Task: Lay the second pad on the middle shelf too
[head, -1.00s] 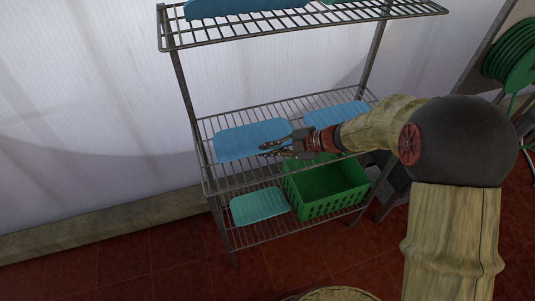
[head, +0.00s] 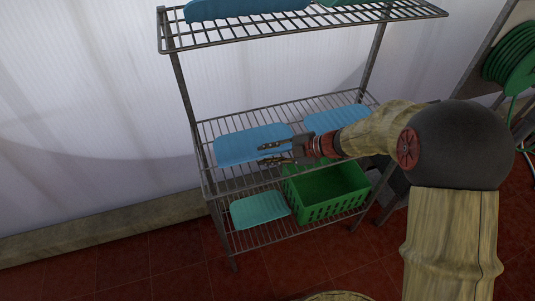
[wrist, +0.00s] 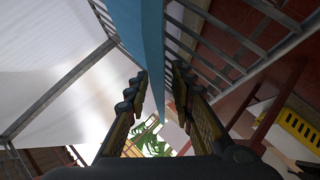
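Two blue pads lie on the middle wire shelf (head: 232,186). The left blue pad (head: 240,144) lies at the shelf's left, and the right blue pad (head: 335,119) lies at the right, partly hidden by my arm. My gripper (head: 264,154) is at the front right edge of the left pad, its fingers spread and pointing left. In the wrist view the gripper (wrist: 158,80) shows its fingers apart, with a blue pad (wrist: 138,30) seen edge-on running between them. I cannot tell whether a finger touches the pad.
A green crate (head: 327,205) and a teal pad (head: 260,207) are on the bottom shelf. The top shelf (head: 300,29) bears more blue and green pieces above. A green hose reel (head: 515,62) is at the right. Red floor is free in front.

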